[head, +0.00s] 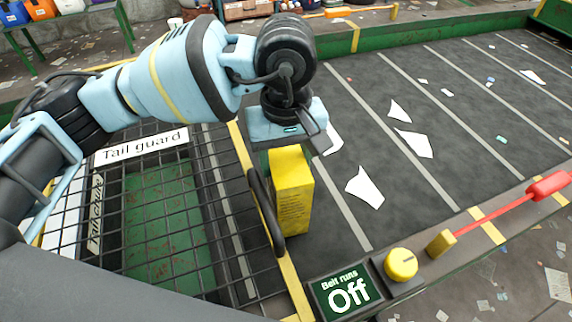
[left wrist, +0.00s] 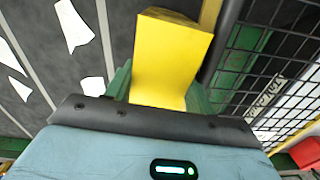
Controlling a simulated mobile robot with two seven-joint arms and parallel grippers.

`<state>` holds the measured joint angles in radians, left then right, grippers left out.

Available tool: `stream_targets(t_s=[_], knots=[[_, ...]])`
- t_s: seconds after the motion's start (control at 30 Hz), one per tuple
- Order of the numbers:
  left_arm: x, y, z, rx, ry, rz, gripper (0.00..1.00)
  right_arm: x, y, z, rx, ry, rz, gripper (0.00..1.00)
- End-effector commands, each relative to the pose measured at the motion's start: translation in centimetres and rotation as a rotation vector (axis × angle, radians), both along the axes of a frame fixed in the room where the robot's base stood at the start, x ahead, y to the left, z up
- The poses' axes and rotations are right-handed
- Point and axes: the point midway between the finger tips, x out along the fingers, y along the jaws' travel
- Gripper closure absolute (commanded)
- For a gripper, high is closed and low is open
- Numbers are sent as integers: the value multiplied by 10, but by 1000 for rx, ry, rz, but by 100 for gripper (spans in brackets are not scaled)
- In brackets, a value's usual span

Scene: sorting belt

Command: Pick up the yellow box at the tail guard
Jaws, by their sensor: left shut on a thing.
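The yellow box (head: 291,195) stands upright at the belt's edge, right beside the tail guard (head: 215,215), a black wire mesh with a "Tail guard" sign. My left gripper (head: 286,148) comes down over the top of the box and is shut on it; the arm hides part of the top. In the left wrist view the yellow box (left wrist: 170,60) sits between the green fingers (left wrist: 160,95) of the left gripper. I cannot tell whether the box touches the belt. My right gripper is not in view.
The dark belt (head: 440,120) with pale stripes carries several white scraps (head: 365,187). A "Belt runs Off" sign (head: 345,293), a yellow knob (head: 401,264) and a red-handled lever (head: 500,210) line the front rail. A black curved handle (head: 266,212) stands close beside the box.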

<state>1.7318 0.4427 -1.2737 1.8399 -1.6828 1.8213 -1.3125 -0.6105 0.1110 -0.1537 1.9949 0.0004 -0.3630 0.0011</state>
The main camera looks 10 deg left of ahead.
Motion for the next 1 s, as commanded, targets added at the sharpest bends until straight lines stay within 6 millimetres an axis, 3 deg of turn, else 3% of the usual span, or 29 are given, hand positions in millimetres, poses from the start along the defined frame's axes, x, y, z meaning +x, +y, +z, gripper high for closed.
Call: stream_targets(t_s=[0.7,1.0], knots=[[0,0,129,0,-4,1,79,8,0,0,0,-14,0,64],[0,0,163,0,-2,0,79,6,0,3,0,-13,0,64]])
